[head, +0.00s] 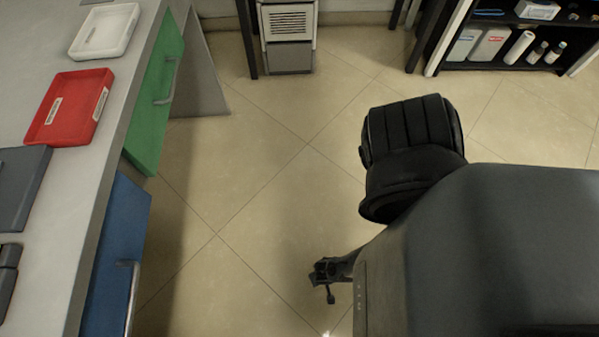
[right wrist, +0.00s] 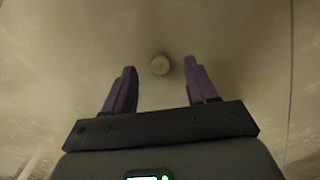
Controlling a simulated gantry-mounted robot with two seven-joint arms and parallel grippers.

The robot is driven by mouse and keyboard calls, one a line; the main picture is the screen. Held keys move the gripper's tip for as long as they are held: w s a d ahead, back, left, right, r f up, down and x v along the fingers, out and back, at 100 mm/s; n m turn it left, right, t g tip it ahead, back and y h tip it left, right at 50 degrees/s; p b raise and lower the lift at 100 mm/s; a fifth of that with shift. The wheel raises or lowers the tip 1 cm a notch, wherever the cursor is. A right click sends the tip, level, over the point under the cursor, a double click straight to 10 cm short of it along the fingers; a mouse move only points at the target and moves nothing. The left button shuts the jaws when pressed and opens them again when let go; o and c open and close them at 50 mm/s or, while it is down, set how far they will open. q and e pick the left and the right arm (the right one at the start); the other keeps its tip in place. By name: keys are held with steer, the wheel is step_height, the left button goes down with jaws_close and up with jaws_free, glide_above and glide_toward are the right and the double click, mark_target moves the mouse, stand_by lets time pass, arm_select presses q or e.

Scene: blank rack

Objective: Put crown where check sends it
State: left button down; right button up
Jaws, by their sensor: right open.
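No crown can be made out in either view, and nothing that I can identify as the check shows. My right gripper (right wrist: 160,80) is open in the right wrist view, with its two purple-grey fingers apart. The fingers hold nothing visible. My left gripper is not in view.
A grey bench (head: 108,115) runs along the left, bearing a red tray (head: 60,108), a white tray (head: 103,31) and a dark flat item (head: 18,185). Green (head: 152,100) and blue (head: 112,255) drawer fronts face open tiled floor. A black shelf (head: 500,62) holds bottles and boxes.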

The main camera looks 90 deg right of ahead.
step_height(320, 180, down, 2)
steer(key=shift+s+f+b, duration=0.1)
steer(key=shift+f+b, duration=0.1)
steer(key=shift+b, duration=0.45)
steer(key=shift+c, duration=0.4)
jaws_close()
steer(key=shift+r, duration=0.2)
